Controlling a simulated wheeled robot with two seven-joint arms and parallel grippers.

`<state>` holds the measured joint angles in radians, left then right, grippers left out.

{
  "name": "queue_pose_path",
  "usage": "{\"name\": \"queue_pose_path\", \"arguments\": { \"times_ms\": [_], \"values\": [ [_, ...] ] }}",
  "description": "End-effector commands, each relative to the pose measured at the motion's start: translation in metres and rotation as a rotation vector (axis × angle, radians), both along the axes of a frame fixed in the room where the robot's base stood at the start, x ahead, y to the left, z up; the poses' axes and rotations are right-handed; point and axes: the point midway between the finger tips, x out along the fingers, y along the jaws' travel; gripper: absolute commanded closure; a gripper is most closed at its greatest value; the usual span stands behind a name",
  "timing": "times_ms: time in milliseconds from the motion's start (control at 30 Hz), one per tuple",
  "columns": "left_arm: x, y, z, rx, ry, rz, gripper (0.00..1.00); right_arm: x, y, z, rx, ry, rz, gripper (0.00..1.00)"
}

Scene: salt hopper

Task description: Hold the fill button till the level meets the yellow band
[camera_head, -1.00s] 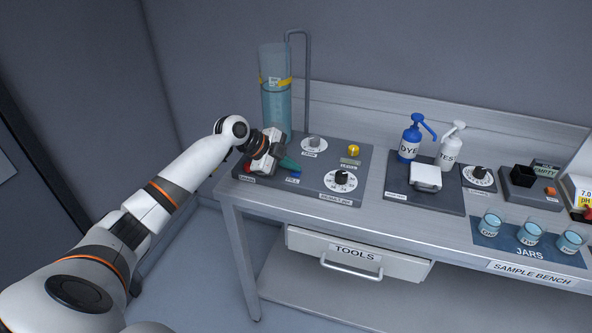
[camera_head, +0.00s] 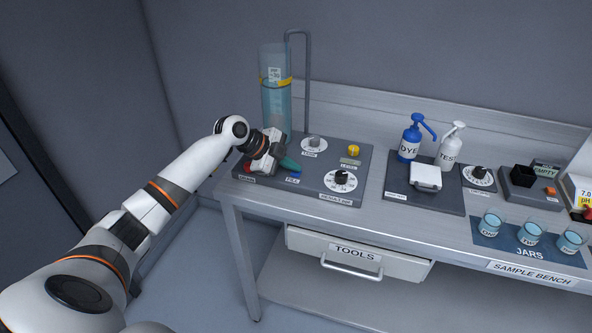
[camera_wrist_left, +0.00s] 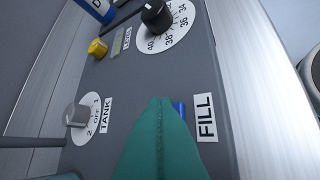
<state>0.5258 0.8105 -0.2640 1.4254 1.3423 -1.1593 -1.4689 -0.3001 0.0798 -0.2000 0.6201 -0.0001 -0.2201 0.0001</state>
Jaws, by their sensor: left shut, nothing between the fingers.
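The clear tank (camera_head: 275,110) stands at the back left of the bench, holding blue liquid. A yellow band (camera_head: 285,82) rings its upper part. The liquid's surface looks close to the band; I cannot tell exactly whether they meet. My left gripper (camera_head: 291,168) has teal fingers, shut and empty, over the control panel. The blue fill button (camera_head: 295,175) is at the fingertips. In the left wrist view the fingers (camera_wrist_left: 161,101) cover most of the blue button (camera_wrist_left: 179,108), beside the FILL label (camera_wrist_left: 205,117). Whether it is pressed down cannot be seen. My right gripper is out of view.
The panel (camera_head: 310,193) also carries a tank dial (camera_head: 314,143), a yellow knob (camera_head: 353,150), a level display (camera_head: 350,162) and a black-knobbed dial (camera_head: 341,179). Dye (camera_head: 409,146) and test (camera_head: 450,152) bottles and several jars stand to the right.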

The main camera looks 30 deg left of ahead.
Motion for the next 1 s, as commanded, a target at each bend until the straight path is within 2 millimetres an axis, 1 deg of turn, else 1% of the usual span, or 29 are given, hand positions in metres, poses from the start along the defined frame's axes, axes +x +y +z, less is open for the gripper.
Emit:
{"name": "queue_pose_path", "arguments": {
  "times_ms": [667, 767, 1000],
  "values": [
    [0.000, 0.000, -0.001, 0.000, 0.002, 0.000, 1.00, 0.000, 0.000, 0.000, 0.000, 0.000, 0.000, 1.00],
    [0.000, 0.000, 0.002, 0.001, 0.002, -0.001, 1.00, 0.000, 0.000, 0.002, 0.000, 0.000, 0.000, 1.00],
    [0.000, 0.000, 0.016, 0.001, 0.001, -0.001, 1.00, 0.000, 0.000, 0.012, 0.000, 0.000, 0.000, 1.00]
  ]
}}
